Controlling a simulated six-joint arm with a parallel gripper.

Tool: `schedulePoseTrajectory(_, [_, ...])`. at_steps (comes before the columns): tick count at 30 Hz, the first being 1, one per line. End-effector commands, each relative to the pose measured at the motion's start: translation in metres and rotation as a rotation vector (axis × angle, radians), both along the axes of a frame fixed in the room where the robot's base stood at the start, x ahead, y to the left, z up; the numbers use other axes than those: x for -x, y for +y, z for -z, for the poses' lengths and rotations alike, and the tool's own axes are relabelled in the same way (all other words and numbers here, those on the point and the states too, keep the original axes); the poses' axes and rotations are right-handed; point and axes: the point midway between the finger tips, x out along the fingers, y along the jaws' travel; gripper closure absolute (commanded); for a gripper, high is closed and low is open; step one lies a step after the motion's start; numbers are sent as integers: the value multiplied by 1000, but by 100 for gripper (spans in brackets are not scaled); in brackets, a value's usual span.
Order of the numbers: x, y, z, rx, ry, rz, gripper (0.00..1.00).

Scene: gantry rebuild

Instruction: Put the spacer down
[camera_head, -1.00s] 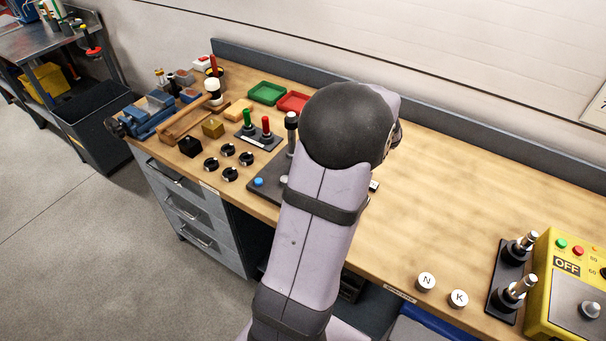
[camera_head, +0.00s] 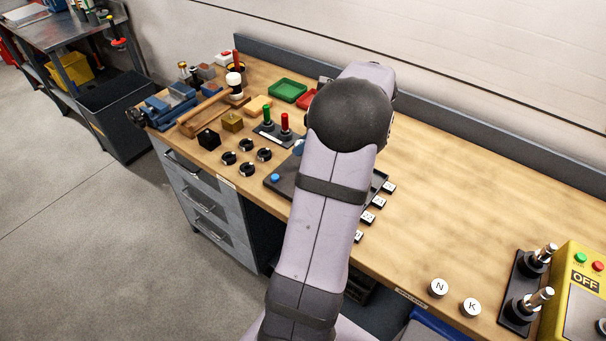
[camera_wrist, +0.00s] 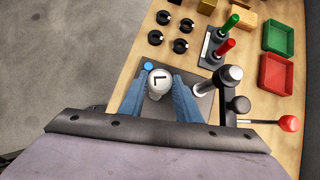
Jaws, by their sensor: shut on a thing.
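In the wrist view, a round white piece marked L (camera_wrist: 159,82), which I take to be the spacer, sits between the blue fingers of my gripper (camera_wrist: 158,92). The gripper is shut on it. Behind it lies a dark plate with a blue button (camera_wrist: 147,66); whether the piece touches the plate I cannot tell. In the head view my arm hides the piece and most of the gripper. Two similar white pieces, N (camera_head: 439,287) and K (camera_head: 470,307), stand on the wooden bench (camera_head: 430,215) at the lower right.
A metal post (camera_wrist: 230,76) and a red-knobbed lever (camera_wrist: 288,123) stand close right of the gripper. Several black knobs (camera_wrist: 180,46) and a panel with green and red handles (camera_head: 270,132) lie nearby. Small white tiles (camera_head: 380,201) line the plate's right side. The bench between tiles and N is clear.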

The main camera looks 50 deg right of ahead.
Motion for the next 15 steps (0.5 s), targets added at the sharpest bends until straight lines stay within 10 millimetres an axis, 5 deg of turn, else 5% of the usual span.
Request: schedulePoseTrajectory(15, [0, 0, 60, -2, 0, 1, 93])
